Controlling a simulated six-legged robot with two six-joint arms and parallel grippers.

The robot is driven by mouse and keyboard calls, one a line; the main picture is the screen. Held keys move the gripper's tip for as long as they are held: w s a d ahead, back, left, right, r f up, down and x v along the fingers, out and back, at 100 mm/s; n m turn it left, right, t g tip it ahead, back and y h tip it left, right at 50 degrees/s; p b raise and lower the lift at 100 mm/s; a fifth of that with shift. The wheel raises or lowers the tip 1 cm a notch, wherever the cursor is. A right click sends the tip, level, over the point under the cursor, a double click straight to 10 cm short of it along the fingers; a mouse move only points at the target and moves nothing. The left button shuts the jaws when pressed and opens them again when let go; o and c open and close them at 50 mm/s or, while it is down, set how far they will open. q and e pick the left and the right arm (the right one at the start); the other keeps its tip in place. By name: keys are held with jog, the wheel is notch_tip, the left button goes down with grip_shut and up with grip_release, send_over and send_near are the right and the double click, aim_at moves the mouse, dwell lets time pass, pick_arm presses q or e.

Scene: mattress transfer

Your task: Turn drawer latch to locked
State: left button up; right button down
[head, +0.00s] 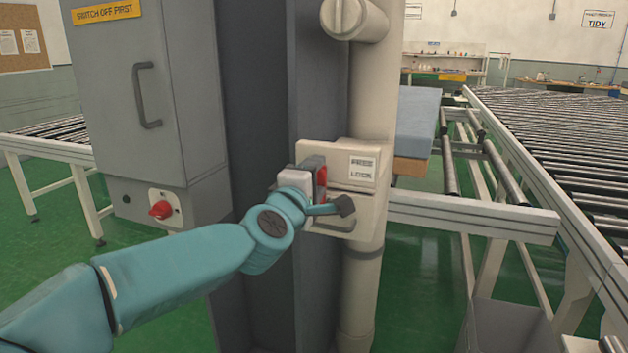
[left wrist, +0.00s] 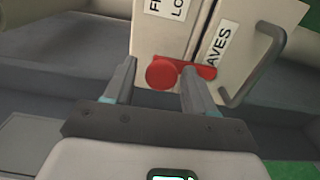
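A cream drawer unit (head: 310,150) is fixed to a thick pole, with a label reading FREE above LOCK. Its red latch (head: 322,183) is mostly hidden by my left gripper (head: 314,182) in the head view. In the left wrist view the latch shows a round red hub (left wrist: 161,73) and a short red arm reaching right. My left gripper (left wrist: 158,82) is open, with the hub between its separated fingers. The right finger overlaps the red arm; contact cannot be told. The drawer's grey handle (left wrist: 256,72) is to the right. My right gripper is not in view.
A grey cabinet (head: 125,95) with a red knob (head: 161,209) stands left of a dark column. A blue mattress (head: 417,120) lies behind the pole. Roller conveyors (head: 560,125) and a white rail (head: 470,215) are on the right. Green floor is open below.

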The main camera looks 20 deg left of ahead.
pick_arm(q)
jog(key=shift+s, duration=0.15)
jog(key=s, duration=1.6)
jog(key=shift+a+p, duration=0.25)
jog(key=shift+p, duration=0.15)
